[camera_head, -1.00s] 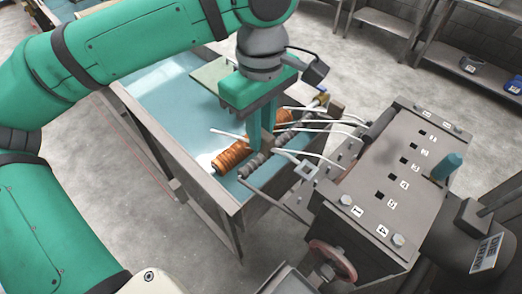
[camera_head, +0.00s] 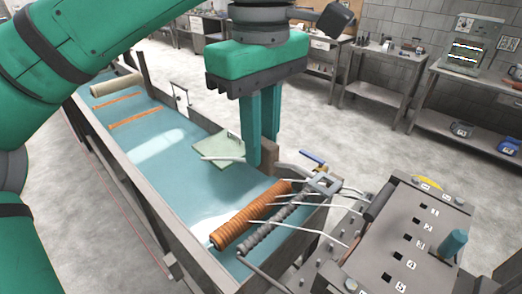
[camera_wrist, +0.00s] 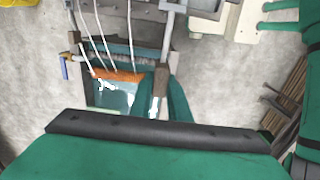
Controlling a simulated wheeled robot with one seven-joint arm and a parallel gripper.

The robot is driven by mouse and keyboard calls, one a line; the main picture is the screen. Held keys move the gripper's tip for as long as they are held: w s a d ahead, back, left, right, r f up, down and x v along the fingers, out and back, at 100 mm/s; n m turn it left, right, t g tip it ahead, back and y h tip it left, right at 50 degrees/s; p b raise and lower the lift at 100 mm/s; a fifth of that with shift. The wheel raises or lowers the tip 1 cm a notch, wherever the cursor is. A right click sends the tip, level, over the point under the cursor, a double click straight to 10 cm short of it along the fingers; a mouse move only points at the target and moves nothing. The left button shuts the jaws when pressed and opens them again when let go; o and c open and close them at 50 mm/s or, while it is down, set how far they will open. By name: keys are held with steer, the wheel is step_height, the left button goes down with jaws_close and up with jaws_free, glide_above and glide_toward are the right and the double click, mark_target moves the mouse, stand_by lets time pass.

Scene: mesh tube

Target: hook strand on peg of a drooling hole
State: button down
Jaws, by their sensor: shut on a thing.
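My gripper (camera_head: 261,160) is shut on the brown handle (camera_head: 271,156) of a tool and holds it above the trough. A grey rod runs right from the handle to a square frame (camera_head: 322,183), which appears over the far end of the rollers. Handle and rod also show in the wrist view (camera_wrist: 161,80). Several white strands (camera_head: 312,229) stretch from the grey die block (camera_head: 405,240) over a dark ridged bar (camera_head: 268,232), perhaps the peg bar, towards an orange ridged roller (camera_head: 245,216). I cannot tell which hole drools or whether any strand touches the frame.
A blue water trough (camera_head: 172,178) runs away to the upper left. A pale green plate (camera_head: 219,150) with a short white piece on it sits at its far side. A teal knob (camera_head: 453,243) stands up from the die block. Benches line the wall.

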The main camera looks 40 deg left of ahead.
steer(key=shift+r, duration=1.7)
